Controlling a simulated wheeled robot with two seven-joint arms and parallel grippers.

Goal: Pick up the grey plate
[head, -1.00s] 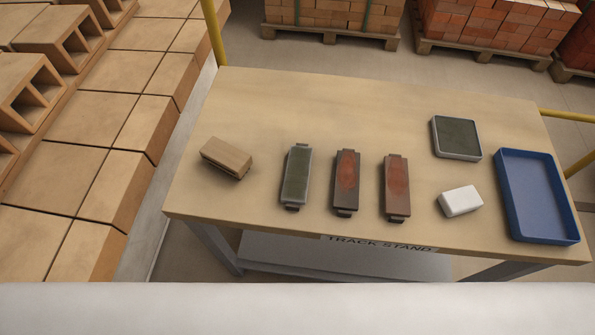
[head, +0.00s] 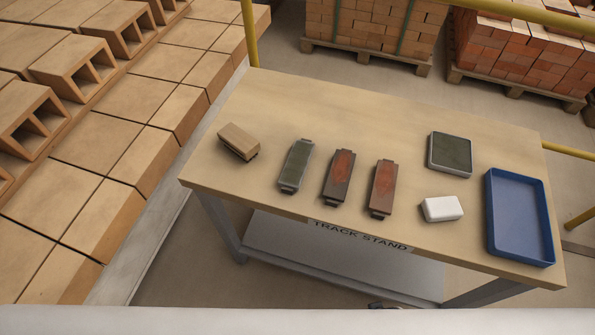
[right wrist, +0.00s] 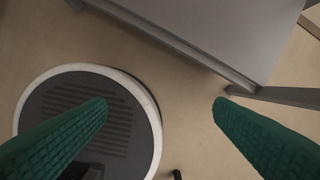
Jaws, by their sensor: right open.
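A long narrow grey plate (head: 296,166) with a dark green-grey face lies on the table (head: 300,110), left of two similar brown plates with reddish faces, one in the middle (head: 339,176) and one to its right (head: 382,188). A square piece (head: 450,153) with a light grey rim and dark green-grey face lies farther back on the right. Neither of my grippers shows in the head view. In the right wrist view my right gripper (right wrist: 160,106) is open and empty, its green fingers wide apart over the floor, away from the plates.
A tan block (head: 239,141) lies at the table's left, a white block (head: 442,208) and a blue tray (head: 520,225) at its right. Hollow bricks (head: 75,65) stand on the left. Brick pallets (head: 375,30) stand behind. A grey surface (right wrist: 215,30) is above the right gripper.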

